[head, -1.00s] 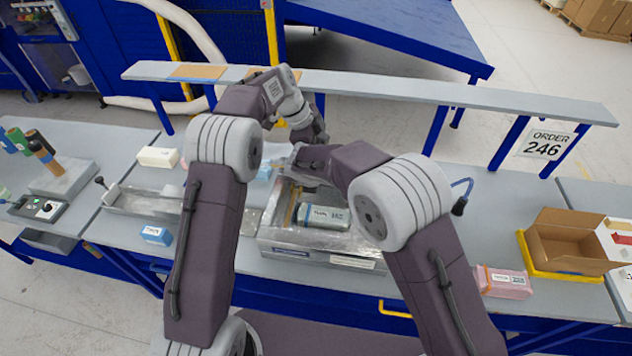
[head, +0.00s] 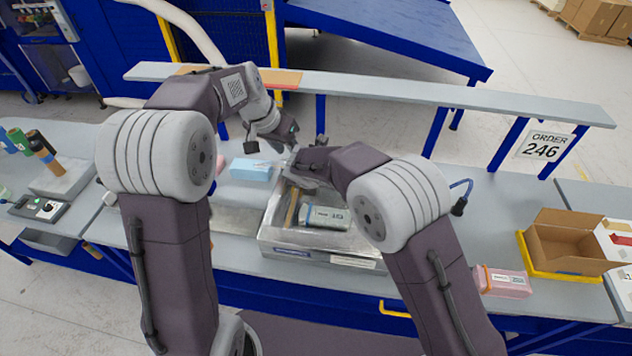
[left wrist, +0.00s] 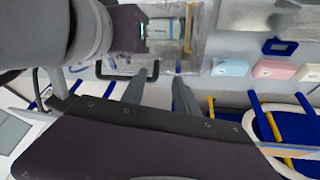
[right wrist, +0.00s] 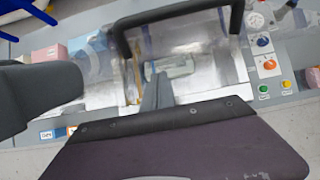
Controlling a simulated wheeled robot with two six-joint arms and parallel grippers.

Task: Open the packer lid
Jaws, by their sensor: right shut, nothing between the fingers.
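The packer (head: 268,240) is a metal box on the bench at the centre of the head view. My left gripper (head: 272,143) is open and empty behind the packer, apart from the handle.
A light blue pack (head: 250,169) and a pink pack (head: 221,163) lie behind and left of the packer. A grey shelf (head: 400,95) runs along the back. An open carton (head: 565,240) in a yellow tray and a pink pack (head: 503,282) stand at right.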

